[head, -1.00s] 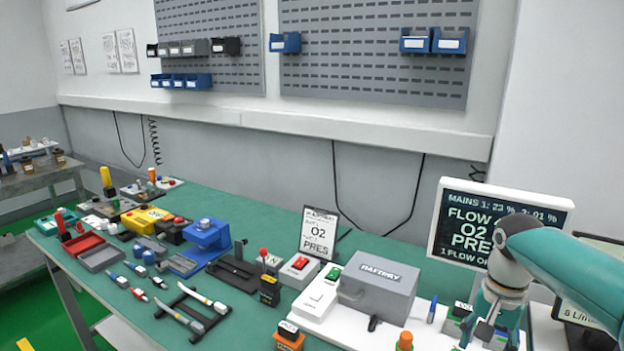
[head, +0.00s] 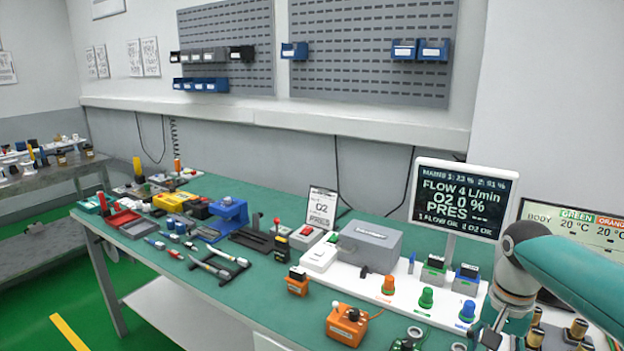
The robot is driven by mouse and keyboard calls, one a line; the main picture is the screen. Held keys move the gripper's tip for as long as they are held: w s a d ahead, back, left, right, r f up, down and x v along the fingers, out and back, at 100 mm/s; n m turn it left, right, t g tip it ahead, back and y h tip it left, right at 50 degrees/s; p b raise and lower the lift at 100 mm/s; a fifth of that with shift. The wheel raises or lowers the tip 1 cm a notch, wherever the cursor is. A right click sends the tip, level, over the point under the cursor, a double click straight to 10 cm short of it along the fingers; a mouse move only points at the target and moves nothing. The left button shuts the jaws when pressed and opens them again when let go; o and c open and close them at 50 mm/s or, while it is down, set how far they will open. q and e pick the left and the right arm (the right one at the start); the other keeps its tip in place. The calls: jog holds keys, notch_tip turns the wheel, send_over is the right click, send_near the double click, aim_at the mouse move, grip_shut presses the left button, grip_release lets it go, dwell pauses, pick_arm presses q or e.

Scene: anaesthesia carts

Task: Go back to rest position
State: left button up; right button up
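My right arm comes in from the right edge in the head view. Its gripper (head: 484,335) points down at the lower right, over the front right part of the green bench (head: 180,268). The gripper's fingertips run near the bottom edge of the view, so I cannot tell whether it is open or shut. I see nothing clearly held in it. My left arm and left gripper are not in view.
Near the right gripper stand a white panel with orange (head: 388,284), green (head: 426,297) and blue (head: 467,310) knobs, a monitor (head: 463,200) and an orange box (head: 346,325). A grey box (head: 368,247) and several tools fill the bench's middle and left. Green floor lies open at the left.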

jog(key=s+a+f+n+g+y, duration=0.15)
jog(key=s+a+f, duration=0.3)
jog(key=f, duration=0.65)
jog(key=s+a+f+n+g, duration=0.1)
jog(key=s+a+f+g, duration=0.3)
jog(key=f, duration=0.8)
jog(key=s+a+f+n+t+y, duration=0.3)
jog(key=s+a+f, duration=0.8)
jog(key=s+f, duration=0.45)
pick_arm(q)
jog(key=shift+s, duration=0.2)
pick_arm(e)
jog(key=w+t, duration=0.1)
jog(key=w+r+n+t, duration=0.1)
jog(key=w+t, duration=0.1)
jog(key=shift+w+d+r+h, duration=0.15)
jog(key=shift+w+r+h, duration=0.05)
jog(key=shift+w+h, duration=0.05)
